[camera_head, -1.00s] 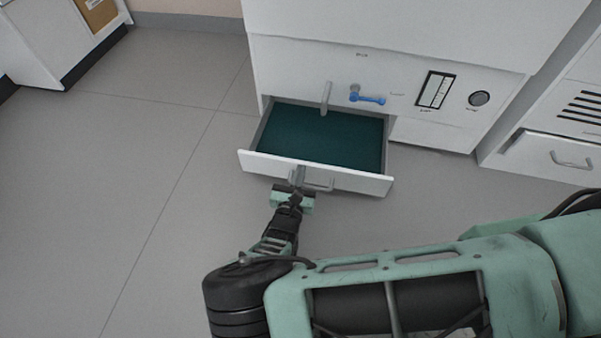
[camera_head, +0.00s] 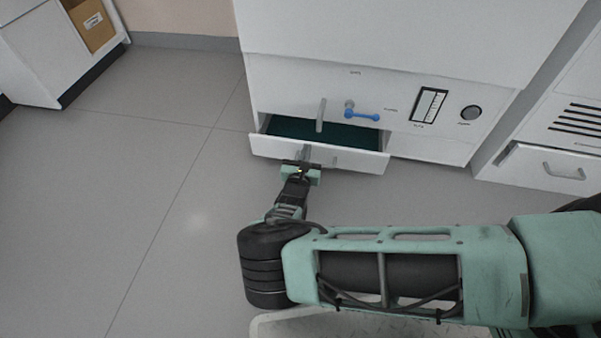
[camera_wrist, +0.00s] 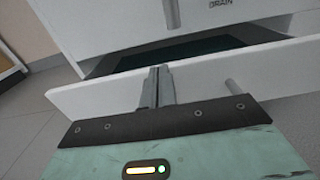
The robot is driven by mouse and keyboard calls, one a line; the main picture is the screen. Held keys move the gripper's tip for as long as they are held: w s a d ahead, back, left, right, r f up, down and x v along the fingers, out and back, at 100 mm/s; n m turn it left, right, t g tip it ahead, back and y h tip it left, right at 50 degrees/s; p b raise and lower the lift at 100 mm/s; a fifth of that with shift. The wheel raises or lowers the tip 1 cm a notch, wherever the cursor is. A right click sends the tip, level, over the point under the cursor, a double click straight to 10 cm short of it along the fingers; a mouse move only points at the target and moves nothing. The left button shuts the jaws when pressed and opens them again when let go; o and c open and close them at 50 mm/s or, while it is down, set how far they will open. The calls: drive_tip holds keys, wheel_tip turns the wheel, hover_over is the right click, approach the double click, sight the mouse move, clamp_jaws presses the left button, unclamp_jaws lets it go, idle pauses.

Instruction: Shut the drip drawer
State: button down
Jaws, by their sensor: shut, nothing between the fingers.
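The drip drawer (camera_head: 265,147) is a white-fronted drawer with a dark green inside, low in the white cabinet. It stands partly open, with a narrow strip of its inside showing. My gripper (camera_head: 304,152) is shut and empty, with its fingertips at the drawer front, left of the drawer's handle (camera_head: 335,160). In the wrist view the shut fingers (camera_wrist: 158,72) reach the drawer front (camera_wrist: 85,98). Whether they press on it or just stand close is hard to tell. Part of the handle is hidden behind my gripper in the head view.
Above the drawer the cabinet (camera_head: 310,88) carries a grey spout (camera_head: 321,115), a blue valve lever (camera_head: 362,115), a gauge (camera_head: 428,105) and a round dial (camera_head: 471,113). Another cabinet with a handled drawer (camera_head: 548,168) stands at right. The floor at left (camera_head: 130,190) is clear.

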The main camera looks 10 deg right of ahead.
drive_tip(key=b+x, duration=0.1)
drive_tip(key=x, duration=0.8)
drive_tip(key=shift+f, duration=0.15)
drive_tip(key=shift+w+d+b, duration=0.15)
drive_tip(key=shift+w+b, duration=0.15)
drive_tip(key=shift+w, duration=0.2)
drive_tip(key=shift+r, duration=0.2)
